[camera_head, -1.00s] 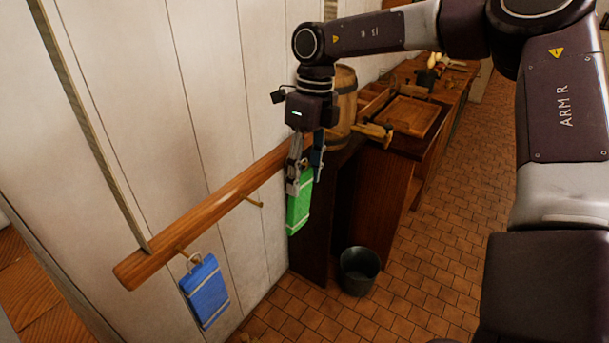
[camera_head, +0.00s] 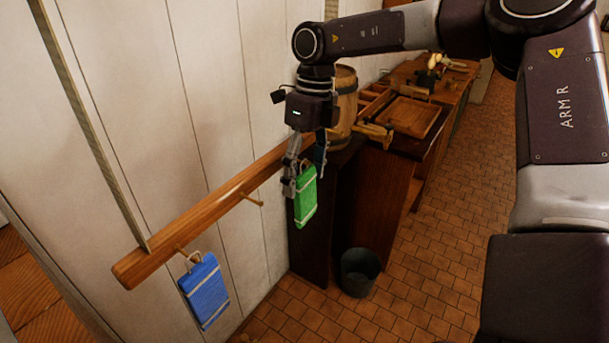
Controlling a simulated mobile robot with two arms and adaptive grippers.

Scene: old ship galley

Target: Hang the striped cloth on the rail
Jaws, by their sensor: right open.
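The wooden rail (camera_head: 215,212) runs along the white plank wall, with pegs sticking out of it. A green cloth with pale stripes (camera_head: 306,206) hangs near the rail's far end. My right gripper (camera_head: 304,172) is open around the top of this green cloth, and its fingers hide the cloth's upper edge. Whether a peg holds the cloth there is hidden. A blue cloth with pale stripes (camera_head: 205,292) hangs by a loop from the near peg (camera_head: 183,252). The middle peg (camera_head: 252,200) is bare. My left gripper is out of view.
A wooden barrel (camera_head: 346,102) and a wooden tray (camera_head: 407,117) stand on the counter beyond the gripper. A dark bucket (camera_head: 359,272) stands on the tiled floor (camera_head: 445,220) below. The floor to the right of the counter looks clear.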

